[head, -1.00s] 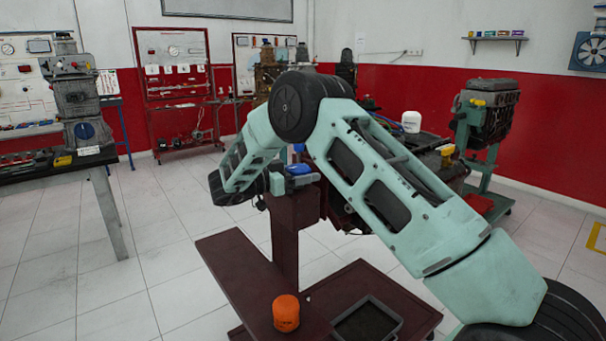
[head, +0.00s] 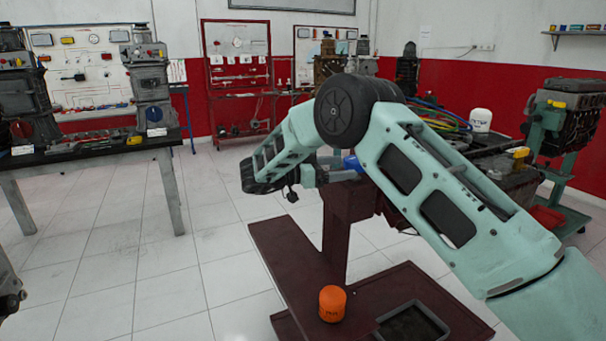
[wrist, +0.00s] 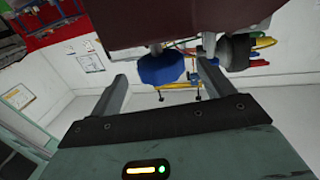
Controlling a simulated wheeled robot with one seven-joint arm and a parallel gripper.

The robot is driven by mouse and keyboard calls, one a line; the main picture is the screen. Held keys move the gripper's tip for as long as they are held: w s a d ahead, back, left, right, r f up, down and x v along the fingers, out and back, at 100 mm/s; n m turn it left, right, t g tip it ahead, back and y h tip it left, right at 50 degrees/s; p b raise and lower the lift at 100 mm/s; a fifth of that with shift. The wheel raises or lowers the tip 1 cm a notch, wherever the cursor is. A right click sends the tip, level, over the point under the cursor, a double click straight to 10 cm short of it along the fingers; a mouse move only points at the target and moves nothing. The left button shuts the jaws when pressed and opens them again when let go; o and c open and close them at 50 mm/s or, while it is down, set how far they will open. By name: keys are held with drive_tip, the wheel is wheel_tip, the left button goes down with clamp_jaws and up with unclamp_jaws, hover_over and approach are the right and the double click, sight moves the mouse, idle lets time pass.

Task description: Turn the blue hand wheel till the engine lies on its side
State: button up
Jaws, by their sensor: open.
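The blue hand wheel (head: 352,162) shows at the top of the dark red stand, partly hidden by my arm. It also shows in the wrist view (wrist: 160,68), between the fingertips of my gripper (wrist: 162,72) as seen from there. My gripper is open; no contact with the wheel is visible. In the head view my gripper (head: 325,174) comes in from the left of the stand, close to the wheel. The engine with coloured hoses (head: 440,116) lies behind my arm, which hides much of it, so its tilt is hard to tell.
The dark red stand (head: 345,230) has a wide base carrying an orange filter (head: 332,303) and a dark tray (head: 412,325). A table (head: 100,152) with other engines stands at the left. Another engine (head: 568,120) is at the right. The tiled floor left of the stand is clear.

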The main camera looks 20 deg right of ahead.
drive_tip(key=w+a, duration=0.1)
drive_tip(key=a, duration=0.9)
drive_tip(key=shift+w+a+b, duration=0.25)
drive_tip(key=shift+w+b, duration=0.05)
drive_tip(key=shift+w, duration=0.1)
